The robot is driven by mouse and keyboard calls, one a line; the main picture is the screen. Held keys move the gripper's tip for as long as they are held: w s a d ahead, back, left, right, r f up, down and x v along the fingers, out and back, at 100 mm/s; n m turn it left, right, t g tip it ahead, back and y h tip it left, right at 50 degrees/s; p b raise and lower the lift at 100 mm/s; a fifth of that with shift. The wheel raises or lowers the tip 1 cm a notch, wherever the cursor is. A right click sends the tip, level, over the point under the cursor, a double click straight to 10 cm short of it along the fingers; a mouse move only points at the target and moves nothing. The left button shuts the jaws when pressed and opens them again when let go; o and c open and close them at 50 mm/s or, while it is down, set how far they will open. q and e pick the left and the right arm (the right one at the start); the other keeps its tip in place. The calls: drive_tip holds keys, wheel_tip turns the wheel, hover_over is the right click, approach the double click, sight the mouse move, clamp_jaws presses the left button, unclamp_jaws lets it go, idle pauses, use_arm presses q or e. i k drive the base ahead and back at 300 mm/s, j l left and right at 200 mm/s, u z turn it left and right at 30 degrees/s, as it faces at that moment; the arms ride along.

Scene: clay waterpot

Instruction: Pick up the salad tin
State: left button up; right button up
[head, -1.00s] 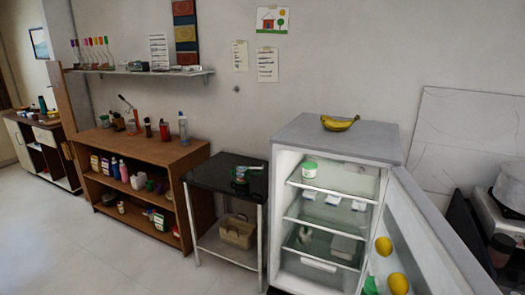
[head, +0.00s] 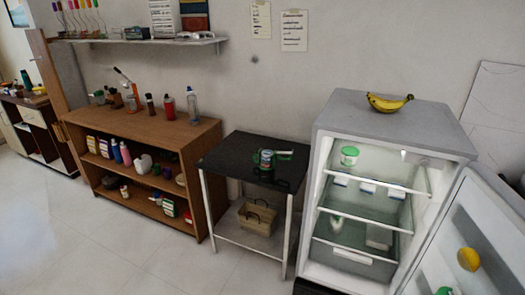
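A small tin with a green and blue label (head: 266,160) stands on the black-topped side table (head: 232,150), with a green item and a pale handle-like piece close around it. A small white tub with a green lid (head: 349,156) stands on the top shelf inside the open fridge (head: 398,125). I cannot read either label, so I cannot tell for sure which is the salad tin. Neither of my grippers shows in the head view.
Bananas (head: 389,103) lie on the fridge top. The fridge door (head: 480,240) hangs open to the right, with a lemon (head: 468,259) in it. A wooden shelf unit (head: 150,135) stands left of the table. A basket (head: 258,219) sits on the table's lower shelf. Floor in front is clear.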

sight(267, 155)
drive_tip(key=i+j+z, duration=0.15)
drive_tip(key=i+j, duration=0.7)
drive_tip(key=j, duration=0.1)
